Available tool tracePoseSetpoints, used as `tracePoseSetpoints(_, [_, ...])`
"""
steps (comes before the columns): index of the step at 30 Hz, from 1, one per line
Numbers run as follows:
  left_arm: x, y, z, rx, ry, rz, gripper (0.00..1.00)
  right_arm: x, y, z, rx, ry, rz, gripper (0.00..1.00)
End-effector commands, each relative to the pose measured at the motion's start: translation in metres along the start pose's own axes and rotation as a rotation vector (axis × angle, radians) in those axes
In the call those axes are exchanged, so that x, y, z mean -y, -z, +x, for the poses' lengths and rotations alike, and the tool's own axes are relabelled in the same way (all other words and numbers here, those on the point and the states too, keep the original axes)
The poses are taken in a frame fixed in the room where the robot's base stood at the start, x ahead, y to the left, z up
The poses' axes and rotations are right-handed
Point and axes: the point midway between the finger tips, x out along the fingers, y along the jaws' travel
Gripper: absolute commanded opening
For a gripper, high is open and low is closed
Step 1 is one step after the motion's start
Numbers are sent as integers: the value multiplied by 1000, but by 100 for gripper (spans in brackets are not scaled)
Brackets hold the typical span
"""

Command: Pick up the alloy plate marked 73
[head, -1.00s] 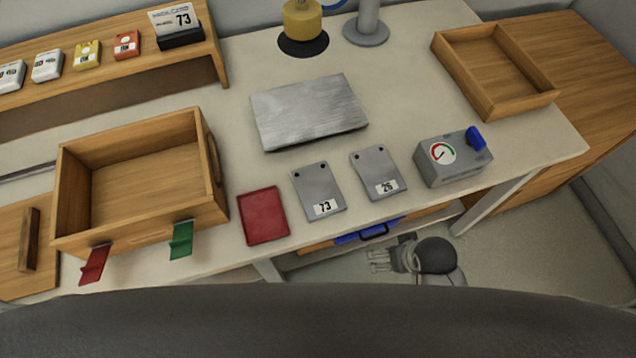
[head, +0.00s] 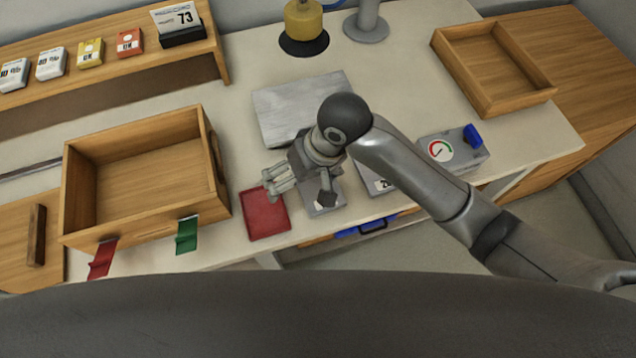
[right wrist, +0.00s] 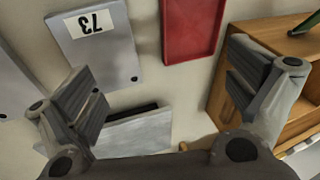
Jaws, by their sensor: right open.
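The grey alloy plate marked 73 (head: 312,204) lies flat on the bench, partly hidden behind my right gripper in the head view. In the right wrist view the plate (right wrist: 98,50) is at upper left, its white 73 label upside down. My right gripper (head: 300,190) is above the bench, over the plate and the edge of the red tray. In the right wrist view the gripper (right wrist: 162,88) has its fingers wide apart with nothing between them, and the plate lies beyond the left finger. My left gripper is not in view.
The plate marked 26 (head: 379,184) is mostly hidden under my right arm. The red tray (head: 265,214) lies left of plate 73. A larger metal slab (head: 290,105) is behind. A gauge box (head: 462,150) stands right, a wooden crate (head: 95,238) left. A card holder (head: 182,37) shows 73.

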Motion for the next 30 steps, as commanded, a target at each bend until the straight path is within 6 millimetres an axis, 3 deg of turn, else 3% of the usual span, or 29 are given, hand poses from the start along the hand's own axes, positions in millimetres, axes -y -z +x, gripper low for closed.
tracePoseSetpoints(14, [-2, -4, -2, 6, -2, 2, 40, -46, 20, -33, 171, -285, 82, 100])
tracePoseSetpoints(17, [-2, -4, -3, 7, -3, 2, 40, -50, 19, -27, 178, -296, 92, 100])
tracePoseSetpoints(24, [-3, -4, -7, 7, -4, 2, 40, -60, 12, 8, 179, -295, 92, 100])
tracePoseSetpoints(30, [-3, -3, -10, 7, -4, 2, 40, -63, 10, 22, 177, -296, 90, 100])
